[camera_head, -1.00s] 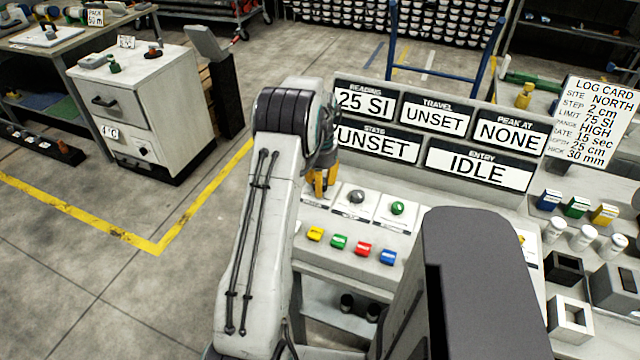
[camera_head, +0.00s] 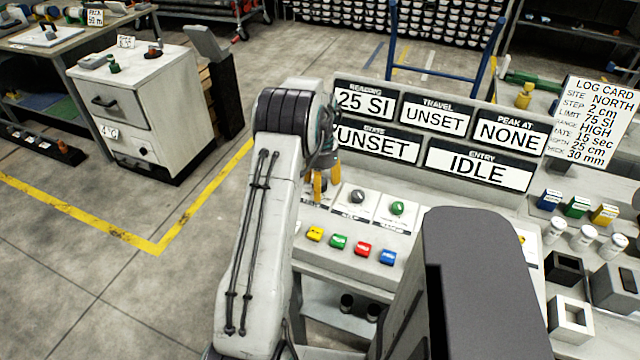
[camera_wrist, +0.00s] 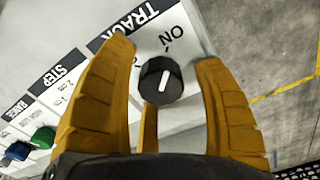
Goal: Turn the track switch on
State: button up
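The track switch is a round black knob (camera_wrist: 160,80) with a white pointer line, on a white panel headed TRACK in the wrist view. Its pointer slants up, roughly toward the ON mark (camera_wrist: 172,39); the other position's label is mostly hidden by a finger. My gripper (camera_wrist: 166,52) has its yellow fingers apart on both sides of the knob, with visible gaps. In the head view my gripper (camera_head: 326,190) points down over the left end of the console's knob row, and the track knob cannot be made out there.
A grey knob (camera_head: 357,197) and a green knob (camera_head: 397,208) stand to the right of my gripper. A row of coloured buttons, including a yellow one (camera_head: 315,234), lies in front. The display panel (camera_head: 415,153) rises behind, its entry reading IDLE.

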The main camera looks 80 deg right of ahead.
jog(key=shift+r, duration=0.1)
notch_tip(320, 180, up, 12)
dwell(0.8)
dwell(0.7)
